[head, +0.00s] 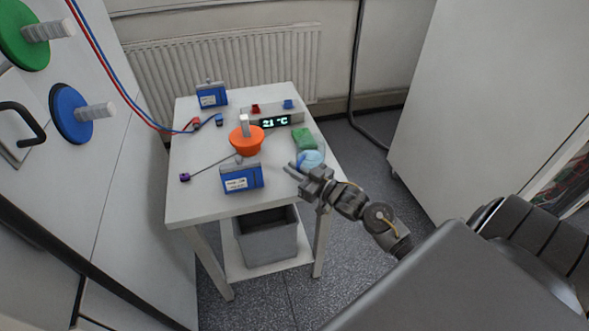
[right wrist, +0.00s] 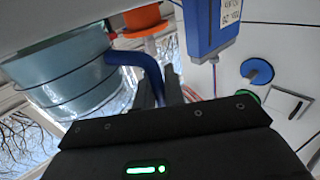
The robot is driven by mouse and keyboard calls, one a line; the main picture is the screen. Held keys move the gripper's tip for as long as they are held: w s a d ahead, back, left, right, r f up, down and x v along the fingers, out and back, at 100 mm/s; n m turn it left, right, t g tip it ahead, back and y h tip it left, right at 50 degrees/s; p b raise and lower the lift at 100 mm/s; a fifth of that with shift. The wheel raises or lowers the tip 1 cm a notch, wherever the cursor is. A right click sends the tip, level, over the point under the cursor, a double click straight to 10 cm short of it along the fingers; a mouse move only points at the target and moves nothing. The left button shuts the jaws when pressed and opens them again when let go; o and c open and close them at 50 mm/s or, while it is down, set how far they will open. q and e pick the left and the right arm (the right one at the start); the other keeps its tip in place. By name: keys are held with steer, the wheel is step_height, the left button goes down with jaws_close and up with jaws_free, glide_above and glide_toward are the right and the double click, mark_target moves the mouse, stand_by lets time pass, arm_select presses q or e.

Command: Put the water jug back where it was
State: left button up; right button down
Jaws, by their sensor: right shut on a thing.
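The water jug (head: 311,159) shows in the head view as a light blue round shape at the right edge of the white table (head: 200,208). In the right wrist view its pale, see-through body (right wrist: 65,65) with dark bands fills the upper left, and its dark blue handle (right wrist: 133,62) curves out to the right. My right gripper (head: 297,170) is at the jug's near side. In the right wrist view its fingers (right wrist: 159,85) are shut on the handle. Whether the jug's base touches the table is hidden. My left gripper is not in view.
A green block (head: 304,139) lies just behind the jug. A grey bin (head: 268,240) is below. The table's front left is clear.

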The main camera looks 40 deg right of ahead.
steer(key=c, duration=1.5)
jaws_free()
steer(key=b+v, duration=0.1)
steer(key=v, duration=1.1)
steer(key=shift+r, duration=0.1)
